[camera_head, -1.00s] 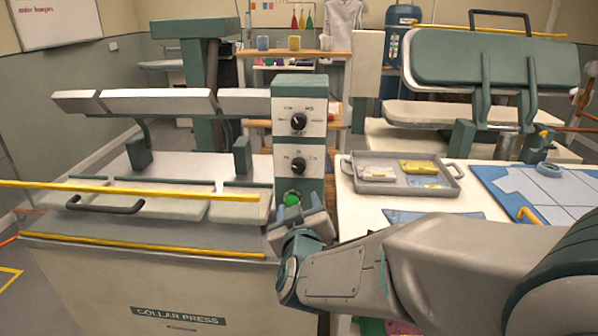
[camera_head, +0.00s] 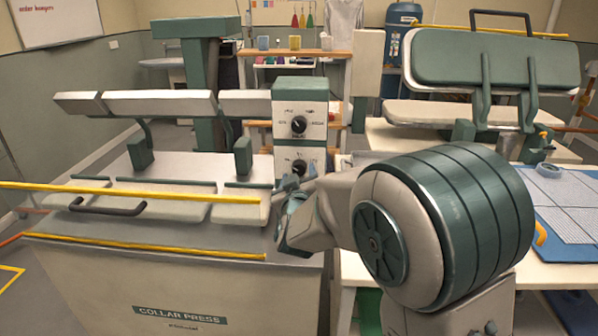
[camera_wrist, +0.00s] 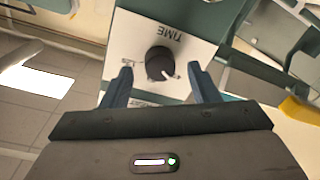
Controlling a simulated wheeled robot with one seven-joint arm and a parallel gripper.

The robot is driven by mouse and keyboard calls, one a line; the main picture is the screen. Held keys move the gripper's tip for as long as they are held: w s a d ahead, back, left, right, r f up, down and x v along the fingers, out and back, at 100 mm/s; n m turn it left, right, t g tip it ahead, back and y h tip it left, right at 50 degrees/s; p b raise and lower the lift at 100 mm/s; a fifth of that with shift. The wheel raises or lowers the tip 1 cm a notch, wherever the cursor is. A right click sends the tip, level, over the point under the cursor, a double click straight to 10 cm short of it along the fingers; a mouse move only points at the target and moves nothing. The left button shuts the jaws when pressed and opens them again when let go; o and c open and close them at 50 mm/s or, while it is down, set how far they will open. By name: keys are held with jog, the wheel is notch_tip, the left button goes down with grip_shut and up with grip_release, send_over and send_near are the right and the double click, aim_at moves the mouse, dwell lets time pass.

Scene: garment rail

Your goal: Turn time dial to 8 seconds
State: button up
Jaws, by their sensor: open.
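The time dial (camera_wrist: 159,63) is a black round knob with a white pointer on a white panel marked TIME, upside down in the wrist view. In the head view the lower dial (camera_head: 299,167) on the control column is partly visible above my gripper (camera_head: 290,188). In the wrist view my gripper (camera_wrist: 162,82) is open, with one blue finger on each side of the dial and gaps between. Whether the fingertips reach the knob's depth cannot be told. The scale numbers are too small to read. The upper dial (camera_head: 298,125) sits above on the same column.
The collar press (camera_head: 180,290) stands left of the column, with yellow rails (camera_head: 140,246) and a dark handle (camera_head: 108,206). My arm covers much of the right table; a blue mat (camera_head: 565,215) shows at its right. The green button below the dials is hidden.

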jog(key=shift+w, duration=0.8)
jog(key=c, duration=1)
